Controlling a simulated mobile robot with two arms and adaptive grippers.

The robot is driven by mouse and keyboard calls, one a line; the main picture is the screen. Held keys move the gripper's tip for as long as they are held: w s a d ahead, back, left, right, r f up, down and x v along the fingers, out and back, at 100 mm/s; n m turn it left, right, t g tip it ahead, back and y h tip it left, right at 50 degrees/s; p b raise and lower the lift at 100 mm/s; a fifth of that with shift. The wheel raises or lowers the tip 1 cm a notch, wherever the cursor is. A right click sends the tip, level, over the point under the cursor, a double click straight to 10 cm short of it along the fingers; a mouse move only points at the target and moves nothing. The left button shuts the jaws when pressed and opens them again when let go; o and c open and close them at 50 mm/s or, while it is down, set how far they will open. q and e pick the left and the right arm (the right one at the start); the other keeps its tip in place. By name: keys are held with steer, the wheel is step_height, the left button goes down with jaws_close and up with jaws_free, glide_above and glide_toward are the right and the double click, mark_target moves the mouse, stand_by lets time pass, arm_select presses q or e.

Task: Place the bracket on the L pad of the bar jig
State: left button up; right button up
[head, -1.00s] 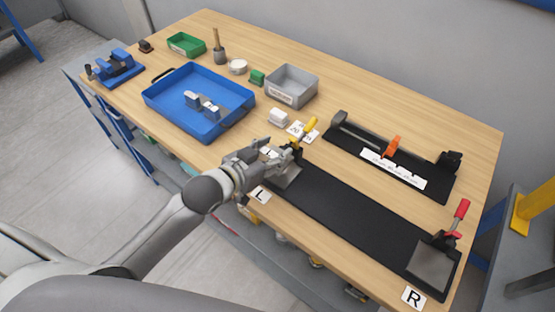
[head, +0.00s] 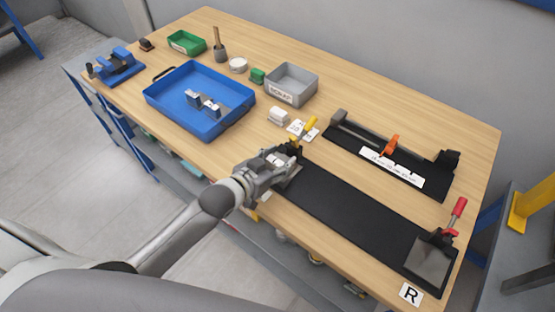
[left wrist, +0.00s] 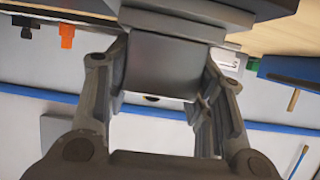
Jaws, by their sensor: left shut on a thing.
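The bar jig (head: 350,206) is a long black plate along the front of the table. Its R end has a bare grey pad, a red-handled clamp and an R card. My left gripper (head: 284,161) is at the L end, by the yellow-handled clamp (head: 309,124), and covers most of the L pad. In the left wrist view the left gripper (left wrist: 160,100) is shut on the bracket (left wrist: 165,68), a grey piece with a flat face between the fingers. Whether the bracket touches the pad is hidden. My right gripper is not in view.
A blue tray (head: 160,104) holds grey metal parts (head: 203,103). A second black fixture (head: 430,188) with an orange clamp lies behind the jig.

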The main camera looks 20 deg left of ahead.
arm_select(q)
steer(key=o, duration=1.3)
steer(key=shift+o, duration=0.2)
steer(key=b+v, duration=0.1)
steer(key=v, duration=1.1)
steer(key=shift+r+b, duration=0.2)
steer(key=shift+b, duration=0.1)
steer(key=shift+f, duration=0.15)
